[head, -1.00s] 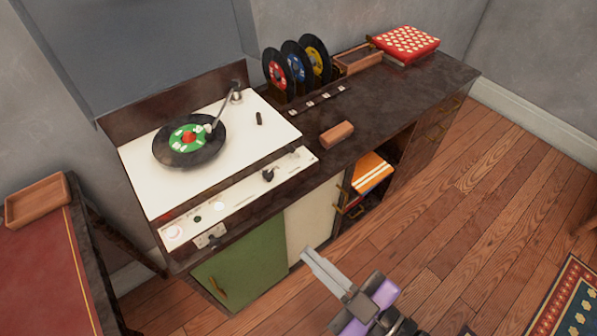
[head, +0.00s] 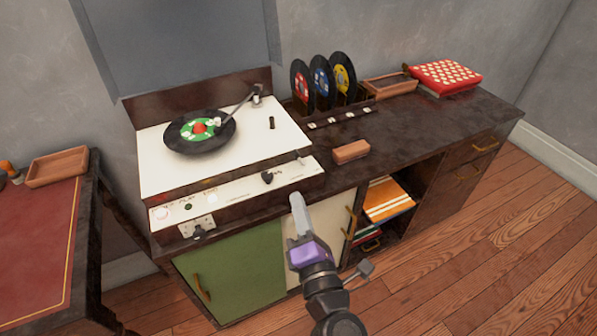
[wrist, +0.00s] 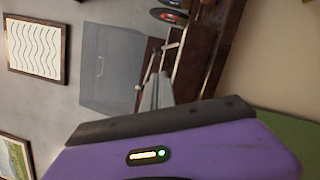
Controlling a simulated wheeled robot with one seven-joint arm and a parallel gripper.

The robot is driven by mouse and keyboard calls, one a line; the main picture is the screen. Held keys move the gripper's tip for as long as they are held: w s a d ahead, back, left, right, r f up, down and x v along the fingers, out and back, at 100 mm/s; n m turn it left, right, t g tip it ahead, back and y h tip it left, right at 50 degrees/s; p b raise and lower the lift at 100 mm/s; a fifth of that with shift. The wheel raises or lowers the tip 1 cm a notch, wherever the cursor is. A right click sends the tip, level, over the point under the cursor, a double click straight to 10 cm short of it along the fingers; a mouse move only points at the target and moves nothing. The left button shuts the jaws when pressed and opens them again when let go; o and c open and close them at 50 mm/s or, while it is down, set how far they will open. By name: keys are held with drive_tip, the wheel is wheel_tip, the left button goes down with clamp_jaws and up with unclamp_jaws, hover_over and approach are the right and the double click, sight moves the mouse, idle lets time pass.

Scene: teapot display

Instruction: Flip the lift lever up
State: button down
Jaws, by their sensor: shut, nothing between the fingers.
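The record player (head: 160,180) has a cream deck with a black record (head: 190,143) with a green label on it. The tonearm (head: 238,105) reaches over the record. A small dark lever (head: 271,123) stands on the deck right of the tonearm; it looks like the lift lever, but its exact position is too small to tell. My gripper (head: 297,200) is shut and empty, in front of the cabinet and below the front control panel, apart from the lever. The wrist view shows the gripper fingers (wrist: 156,92); I cannot make out the lever there.
The front panel has a black knob (head: 267,177). A brown block (head: 351,151) lies right of the player. Upright records (head: 321,80), a wooden tray (head: 390,88) and a red patterned box (head: 445,75) stand farther right. A red-topped table (head: 40,235) is at the left.

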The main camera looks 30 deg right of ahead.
sight(290, 179)
drive_tip(key=shift+d, duration=0.15)
drive_tip(key=p+x, duration=0.1)
drive_tip(key=x, duration=0.9)
drive_tip(key=shift+p, duration=0.35)
